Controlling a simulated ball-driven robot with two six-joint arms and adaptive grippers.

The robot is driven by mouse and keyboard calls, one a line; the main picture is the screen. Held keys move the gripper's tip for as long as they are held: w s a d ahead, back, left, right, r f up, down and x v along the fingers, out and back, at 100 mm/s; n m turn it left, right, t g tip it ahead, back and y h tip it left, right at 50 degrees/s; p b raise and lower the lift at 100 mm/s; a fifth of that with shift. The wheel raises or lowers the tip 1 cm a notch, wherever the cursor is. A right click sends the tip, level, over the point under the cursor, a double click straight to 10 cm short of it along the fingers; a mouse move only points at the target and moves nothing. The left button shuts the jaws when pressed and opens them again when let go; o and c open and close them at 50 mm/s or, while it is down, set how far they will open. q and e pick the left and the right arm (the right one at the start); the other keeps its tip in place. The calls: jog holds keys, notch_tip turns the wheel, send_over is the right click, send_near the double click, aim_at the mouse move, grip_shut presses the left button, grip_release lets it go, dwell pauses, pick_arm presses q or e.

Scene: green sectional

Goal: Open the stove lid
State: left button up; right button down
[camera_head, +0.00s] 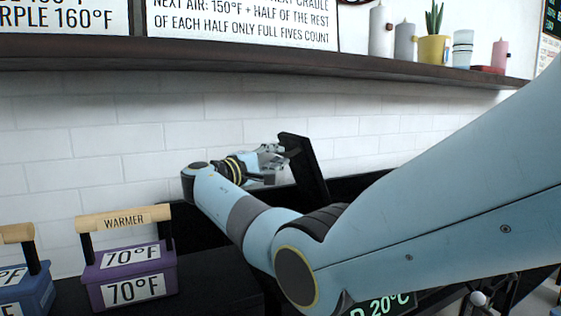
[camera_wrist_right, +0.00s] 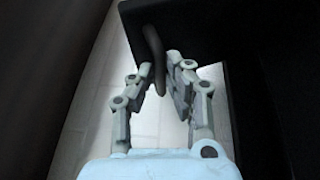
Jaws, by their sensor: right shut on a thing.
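The stove lid (camera_head: 303,165) is a dark panel that stands raised and tilted beside the white tiled wall in the head view. In the right wrist view the dark lid (camera_wrist_right: 195,25) fills the top, with a thin curved dark handle (camera_wrist_right: 153,45) hanging from it. My right gripper (camera_head: 271,163) is at the lid's left edge in the head view. In the right wrist view its fingers (camera_wrist_right: 160,75) close around the lower end of the handle. My right arm covers much of the stove. My left gripper is out of view.
A purple box (camera_head: 130,258) labelled WARMER and 70°F stands on the dark counter at lower left, with a blue box (camera_head: 30,292) next to it. A dark shelf (camera_head: 250,60) with candles and a yellow plant pot (camera_head: 433,49) runs along the wall above.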

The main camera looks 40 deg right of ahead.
jog(key=shift+f, duration=0.3)
jog(key=c, duration=1.5)
grip_release()
jog(key=shift+o, duration=0.8)
jog(key=shift+d, duration=0.2)
jog(key=shift+a+r, duration=0.1)
notch_tip(320, 180, up, 10)
